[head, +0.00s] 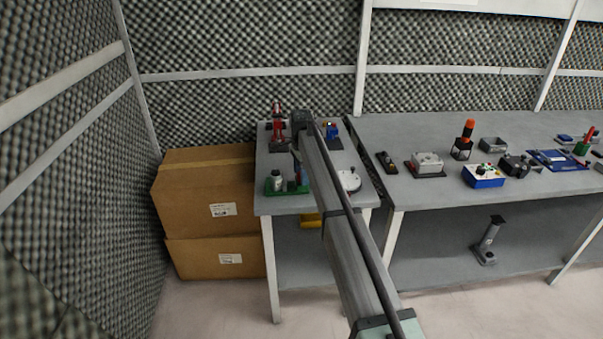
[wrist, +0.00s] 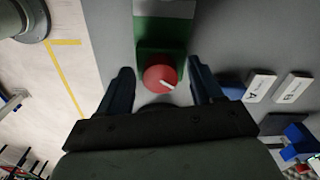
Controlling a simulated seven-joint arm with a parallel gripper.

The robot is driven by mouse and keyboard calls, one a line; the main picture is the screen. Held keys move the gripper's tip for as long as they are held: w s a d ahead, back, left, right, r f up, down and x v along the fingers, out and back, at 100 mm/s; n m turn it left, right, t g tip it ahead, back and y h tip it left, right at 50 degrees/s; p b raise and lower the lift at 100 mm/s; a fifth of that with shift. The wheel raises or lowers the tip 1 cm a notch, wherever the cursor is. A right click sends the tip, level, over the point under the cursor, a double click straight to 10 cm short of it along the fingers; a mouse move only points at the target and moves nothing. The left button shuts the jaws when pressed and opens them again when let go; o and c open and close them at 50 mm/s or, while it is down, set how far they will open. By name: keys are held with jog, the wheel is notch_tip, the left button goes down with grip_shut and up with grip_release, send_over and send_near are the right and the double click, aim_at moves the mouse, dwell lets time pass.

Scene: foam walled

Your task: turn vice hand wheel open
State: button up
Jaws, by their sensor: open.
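In the wrist view, a round red knob (wrist: 157,80) with a white mark sits at the end of a green body (wrist: 160,35). It is probably the vice's hand wheel, but I cannot be sure. My gripper (wrist: 161,72) is open, with one dark blue finger on each side of the knob and a visible gap to each. I cannot tell whether the fingertips are level with it. In the head view my gripper (head: 299,168) hangs at the small grey table, beside a green item (head: 275,187). My arm hides part of that spot.
The small table (head: 263,205) also holds a red device (head: 279,125), a blue item (head: 331,131) and a round white item (head: 349,181). Cardboard boxes (head: 190,210) stand left. A longer bench (head: 430,220) with several devices stands right. In the wrist view, plates marked A (wrist: 260,86) and B (wrist: 291,88) lie right.

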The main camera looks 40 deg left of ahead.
jog(key=c, duration=1.1)
jog(key=shift+o, duration=0.2)
jog(key=n, duration=0.5)
jog(key=shift+n, duration=0.4)
jog(key=n, duration=1.2)
jog(key=shift+d+n, duration=0.1)
jog(key=shift+n, duration=0.2)
jog(key=n, duration=0.5)
jog(key=shift+n, duration=0.3)
